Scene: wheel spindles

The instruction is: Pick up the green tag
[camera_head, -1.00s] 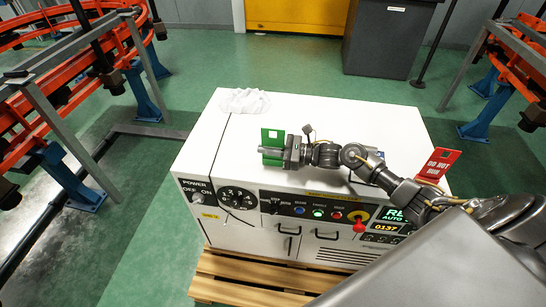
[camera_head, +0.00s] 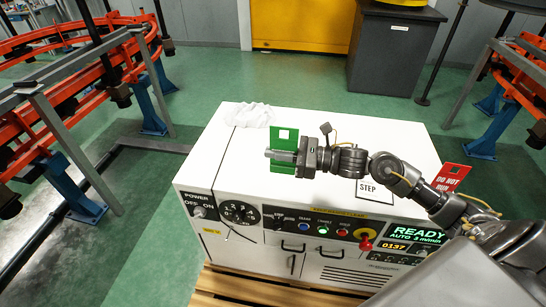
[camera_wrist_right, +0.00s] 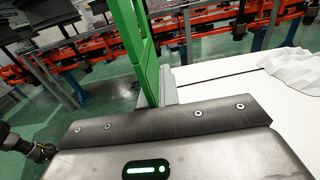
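The green tag (camera_head: 285,137) stands upright with a small square hole near its top, above the white cabinet top. My right gripper (camera_head: 281,156) is shut on it, with green showing above and below the fingers. In the right wrist view the tag (camera_wrist_right: 133,35) rises tall between the fingers, and its lower part is hidden by the gripper body. My left gripper is not seen in the head view.
The white cabinet (camera_head: 330,125) carries a crumpled white cloth (camera_head: 250,114) at its back left. A red "do not run" tag (camera_head: 450,178) stands at its right. The front panel has a rotary dial (camera_head: 240,212), several buttons and a lit READY display (camera_head: 415,234). Orange rails (camera_head: 90,60) stand at left.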

